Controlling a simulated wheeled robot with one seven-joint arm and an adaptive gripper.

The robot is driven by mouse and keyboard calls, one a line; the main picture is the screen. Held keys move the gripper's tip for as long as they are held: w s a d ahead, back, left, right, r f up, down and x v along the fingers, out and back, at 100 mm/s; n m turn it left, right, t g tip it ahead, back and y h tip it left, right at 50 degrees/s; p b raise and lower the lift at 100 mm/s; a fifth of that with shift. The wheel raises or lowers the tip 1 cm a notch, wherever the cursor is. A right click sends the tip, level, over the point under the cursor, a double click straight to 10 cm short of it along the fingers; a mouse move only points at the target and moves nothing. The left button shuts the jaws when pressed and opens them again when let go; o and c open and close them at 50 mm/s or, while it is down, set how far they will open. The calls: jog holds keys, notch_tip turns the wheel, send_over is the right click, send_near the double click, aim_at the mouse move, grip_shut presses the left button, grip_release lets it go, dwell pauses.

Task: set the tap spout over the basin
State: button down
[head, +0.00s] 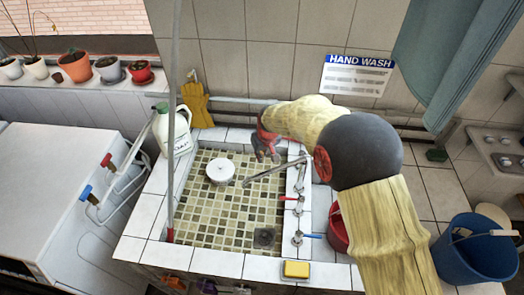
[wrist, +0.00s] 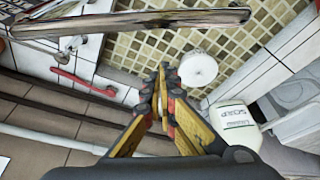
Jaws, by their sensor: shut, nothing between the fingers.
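The metal tap spout (head: 272,172) reaches leftward from the tap fittings on the basin's right rim. Its free end lies over the mosaic-tiled basin (head: 215,222) in the head view. In the wrist view the spout (wrist: 135,20) crosses the upper left, apart from my fingertips. My gripper (head: 267,157) is at the basin's back right, on the far side of the spout in the head view. In the wrist view my gripper (wrist: 166,70) has its fingers together with nothing between them.
A red tap handle (head: 290,198) and a blue one (head: 312,236) stand on the right rim. A white round object (head: 220,169) sits in the basin. A soap jug (head: 173,132) stands at the back left corner. A yellow sponge (head: 296,269) lies on the front rim.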

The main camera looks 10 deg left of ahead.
jog(key=shift+s+d+f+p, duration=0.15)
jog(key=shift+s+d+f, duration=0.1)
jog(key=shift+s+d, duration=0.35)
jog(key=shift+s+d+f+p, duration=0.15)
jog(key=shift+s+d+f, duration=0.15)
jog(key=shift+s, duration=0.45)
jog(key=shift+d, duration=0.1)
jog(key=shift+s, duration=0.1)
